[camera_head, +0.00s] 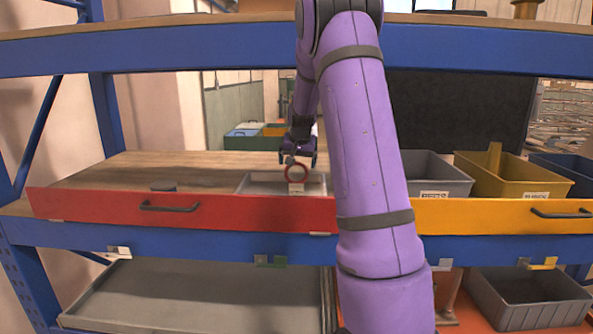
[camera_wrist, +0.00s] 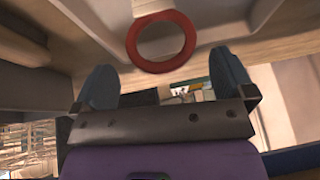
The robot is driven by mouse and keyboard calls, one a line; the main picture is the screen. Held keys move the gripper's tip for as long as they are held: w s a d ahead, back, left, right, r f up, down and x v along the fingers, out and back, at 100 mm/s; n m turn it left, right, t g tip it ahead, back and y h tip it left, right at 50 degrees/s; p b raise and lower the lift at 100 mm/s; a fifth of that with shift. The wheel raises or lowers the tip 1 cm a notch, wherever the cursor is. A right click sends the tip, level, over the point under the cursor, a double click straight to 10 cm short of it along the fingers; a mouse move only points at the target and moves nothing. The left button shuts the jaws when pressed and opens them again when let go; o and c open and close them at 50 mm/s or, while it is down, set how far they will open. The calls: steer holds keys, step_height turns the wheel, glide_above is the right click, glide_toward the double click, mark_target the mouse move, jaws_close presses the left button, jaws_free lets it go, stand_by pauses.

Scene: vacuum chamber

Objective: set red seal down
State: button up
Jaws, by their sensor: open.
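The red seal is a ring. In the head view the red seal (camera_head: 286,173) shows at the pale tray (camera_head: 258,186) in the red drawer, just below my gripper (camera_head: 299,153). In the wrist view the red seal (camera_wrist: 161,67) lies against the pale tray surface, just beyond and between the tips of my gripper (camera_wrist: 161,62). The two fingers are spread wide, with a visible gap on either side of the ring. Whether the ring lies flat or leans is hard to tell.
Right of my arm, a grey bin (camera_head: 437,176) and a yellow bin (camera_head: 510,180) stand above the yellow drawer front (camera_head: 470,216). A blue shelf beam (camera_head: 180,47) crosses above.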

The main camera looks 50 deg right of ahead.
steer(key=s+a+r+n+y, duration=0.15)
steer(key=s+a+r, duration=0.25)
steer(key=a, duration=0.4)
steer(key=s+a+r+n+t, duration=0.15)
steer(key=s+a+r, duration=0.25)
steer(key=a, duration=0.5)
steer(key=s+a+r+n+y, duration=0.1)
steer(key=s+a+r+n, duration=0.1)
steer(key=s+a+r, duration=0.45)
steer(key=s+a+f+n, duration=0.2)
steer(key=s+a, duration=0.5)
steer(key=s, duration=0.2)
steer(key=s+a+f+n, duration=0.3)
steer(key=s+a, duration=0.5)
steer(key=s, duration=0.1)
steer(key=shift+a+y, duration=0.15)
steer(key=shift+y, duration=0.2)
steer(key=shift+c, duration=0.2)
